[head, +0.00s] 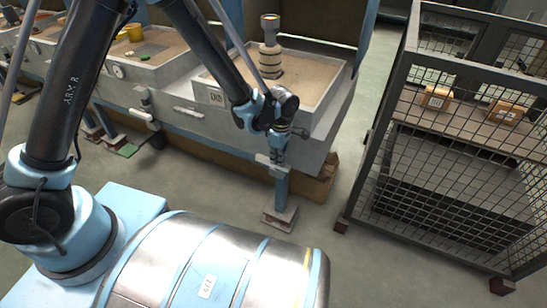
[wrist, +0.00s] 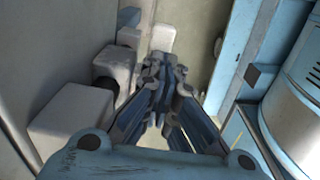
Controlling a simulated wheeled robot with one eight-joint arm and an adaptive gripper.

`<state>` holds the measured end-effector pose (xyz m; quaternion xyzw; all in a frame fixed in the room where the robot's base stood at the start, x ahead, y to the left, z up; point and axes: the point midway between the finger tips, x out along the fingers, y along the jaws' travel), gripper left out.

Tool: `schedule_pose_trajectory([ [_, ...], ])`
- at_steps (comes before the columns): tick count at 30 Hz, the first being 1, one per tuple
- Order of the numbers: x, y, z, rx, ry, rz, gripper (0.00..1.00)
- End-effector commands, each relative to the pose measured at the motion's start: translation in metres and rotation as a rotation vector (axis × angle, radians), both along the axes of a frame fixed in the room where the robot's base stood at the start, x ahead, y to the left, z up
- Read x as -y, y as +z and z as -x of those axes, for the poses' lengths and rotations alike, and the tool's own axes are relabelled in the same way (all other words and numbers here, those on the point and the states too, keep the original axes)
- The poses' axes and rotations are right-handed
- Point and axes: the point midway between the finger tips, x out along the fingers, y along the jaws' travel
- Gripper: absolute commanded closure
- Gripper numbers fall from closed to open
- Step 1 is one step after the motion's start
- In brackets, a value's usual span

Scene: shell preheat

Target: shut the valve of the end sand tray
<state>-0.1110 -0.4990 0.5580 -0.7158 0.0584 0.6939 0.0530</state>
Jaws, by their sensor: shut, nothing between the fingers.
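The end sand tray (head: 315,115) stands at the right end of the row in the head view, with pale sand inside. My gripper (head: 278,158) points down just in front of its front wall. The wrist view shows my gripper's fingers (wrist: 165,72) shut and empty. Beside them on the left, pale block-shaped fittings (wrist: 75,118) project from a grey wall; they look like the valve body. A white, flat, lever-like piece (wrist: 162,38) shows just beyond the fingertips. I cannot tell whether the fingers touch it, or how the valve is set. In the head view my wrist largely hides this spot.
A banded shell (head: 270,60) stands upright in the end tray. A neighbouring tray (head: 150,72) with a gauge stands to the left. A wire cage (head: 445,150) with boxes is on the right. A blue leg (head: 281,192) stands below my gripper. Clear floor (head: 345,265) lies in front.

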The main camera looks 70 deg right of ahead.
Motion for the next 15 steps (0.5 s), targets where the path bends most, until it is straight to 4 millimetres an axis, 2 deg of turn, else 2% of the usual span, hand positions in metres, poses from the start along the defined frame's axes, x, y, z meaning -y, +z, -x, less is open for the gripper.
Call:
schedule_pose_trajectory([
  [3,-0.004,-0.004,0.003,-0.005,-0.005,-0.006,1.0],
  [8,-0.004,-0.001,0.003,-0.006,-0.005,-0.007,1.0],
  [15,-0.003,0.027,0.0,-0.005,0.0,-0.002,1.0],
])
